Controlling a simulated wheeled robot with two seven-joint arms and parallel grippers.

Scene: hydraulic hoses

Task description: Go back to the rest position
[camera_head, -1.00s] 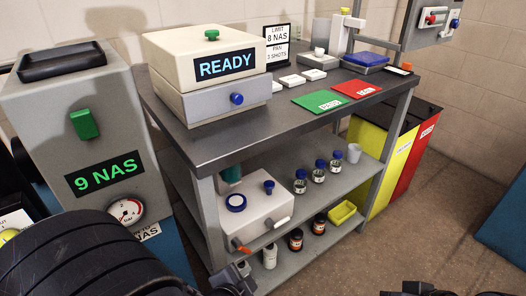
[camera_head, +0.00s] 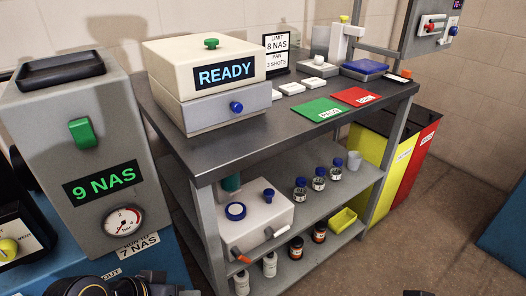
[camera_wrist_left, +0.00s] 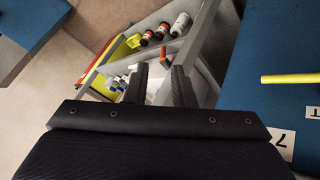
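My left gripper (camera_wrist_left: 160,84) shows in the left wrist view with its two dark fingers apart. Nothing is held between them; the shelf unit and its bottles lie beyond. In the head view only dark parts of my left arm (camera_head: 115,287) show at the bottom left edge, in front of the blue bench. At the bottom edge right of centre a small dark tip (camera_head: 418,293) shows, probably of my right arm. Whether my right gripper is open or shut cannot be seen.
The grey workbench (camera_head: 215,150) carries a cream READY box (camera_head: 205,60), with bottles (camera_head: 319,178) on its shelf. A grey 9 NAS unit (camera_head: 90,150) stands left on the blue bench (camera_head: 165,262). Yellow (camera_head: 375,150) and red (camera_head: 412,165) bins stand right; the floor is clear there.

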